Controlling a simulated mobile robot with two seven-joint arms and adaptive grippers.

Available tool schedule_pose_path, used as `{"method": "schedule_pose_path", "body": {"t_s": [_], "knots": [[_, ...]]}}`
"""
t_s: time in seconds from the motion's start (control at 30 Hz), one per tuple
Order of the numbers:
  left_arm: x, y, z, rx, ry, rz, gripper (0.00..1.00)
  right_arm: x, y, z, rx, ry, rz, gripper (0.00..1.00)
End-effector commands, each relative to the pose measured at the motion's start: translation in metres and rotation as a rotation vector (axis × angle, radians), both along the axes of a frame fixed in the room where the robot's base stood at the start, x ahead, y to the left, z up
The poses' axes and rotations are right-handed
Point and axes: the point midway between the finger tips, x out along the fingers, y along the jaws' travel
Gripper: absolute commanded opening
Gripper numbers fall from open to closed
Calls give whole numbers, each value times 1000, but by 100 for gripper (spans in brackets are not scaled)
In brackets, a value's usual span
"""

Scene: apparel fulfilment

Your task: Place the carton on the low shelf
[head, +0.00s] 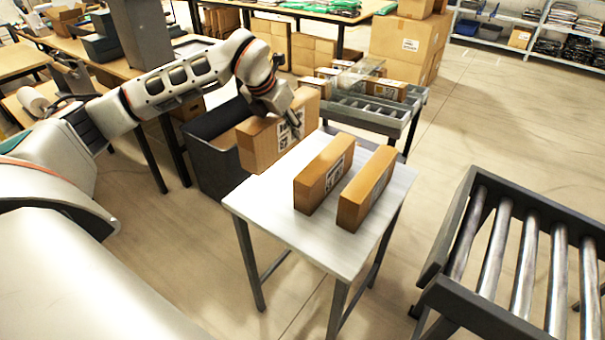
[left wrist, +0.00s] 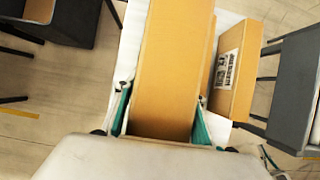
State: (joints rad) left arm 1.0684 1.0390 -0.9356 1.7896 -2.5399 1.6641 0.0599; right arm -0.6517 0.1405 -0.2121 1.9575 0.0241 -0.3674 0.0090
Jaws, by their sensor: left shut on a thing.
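My left gripper (head: 290,124) is shut on a brown carton (head: 262,145) with a white printed label, held upright at the far left edge of a small white-topped table (head: 258,203). I cannot tell whether the carton touches the tabletop. In the left wrist view the carton (left wrist: 168,70) lies between the two green-lined fingers (left wrist: 160,122). Two similar cartons, one on the left (head: 323,172) and one on the right (head: 366,188), stand side by side on the table. Which surface is the low shelf is unclear. My right gripper is not in view.
A dark grey bin (head: 215,165) stands left of the table, close to the held carton. A roller conveyor (head: 480,300) is at the right, and another with cartons (head: 398,112) is behind. Shelving (head: 545,28) lines the back right. The tabletop's front left is clear.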

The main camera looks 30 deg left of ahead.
Motion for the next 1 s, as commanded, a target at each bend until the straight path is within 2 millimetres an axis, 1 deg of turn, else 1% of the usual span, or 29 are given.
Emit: {"method": "schedule_pose_path", "body": {"t_s": [0.03,0.1,0.3,0.4,0.53,0.77,1.0], "knots": [[-1,0,-14,-1,3,0,3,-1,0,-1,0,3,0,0],[-1,-1,-30,-2,3,-1,3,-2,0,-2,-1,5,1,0],[0,-1,-76,-1,1,-2,4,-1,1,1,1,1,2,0],[0,0,-95,-2,1,0,3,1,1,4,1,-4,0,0],[0,-1,-111,-2,-1,-1,4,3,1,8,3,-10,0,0],[1,0,-125,-1,-2,0,3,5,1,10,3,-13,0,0],[0,-1,-156,-2,-1,-1,3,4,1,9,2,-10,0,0]]}}
